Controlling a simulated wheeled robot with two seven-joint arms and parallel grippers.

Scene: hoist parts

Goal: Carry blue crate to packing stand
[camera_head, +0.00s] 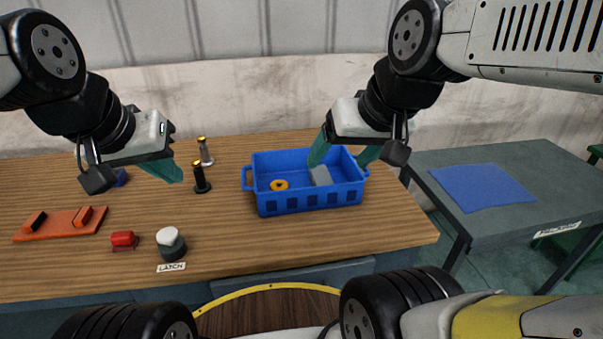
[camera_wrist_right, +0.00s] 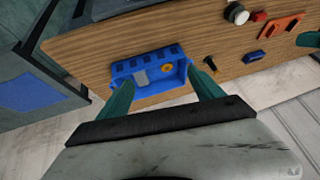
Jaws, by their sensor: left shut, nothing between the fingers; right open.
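The blue crate (camera_head: 310,202) stands upright on the wooden table, with a yellow ring (camera_head: 279,185) and a grey block (camera_head: 320,175) inside. It also shows in the right wrist view (camera_wrist_right: 133,65). My right gripper (camera_head: 341,159) is open above the crate's right half, fingers pointing down; I cannot tell whether they touch it. In the wrist view the crate appears between and beyond its fingers. My left gripper (camera_head: 178,176) is shut and empty, left of the crate above the table. A grey stand (camera_head: 525,160) with a blue mat (camera_head: 484,187) is at the right.
Black (camera_head: 201,178) and silver (camera_head: 205,153) posts stand left of the crate. An orange plate (camera_head: 60,224), a red part (camera_head: 123,240), a white-topped knob (camera_head: 170,243) and a blue part (camera_head: 120,177) are further left. A gap separates the wooden table (camera_head: 395,225) from the stand. The mat is bare.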

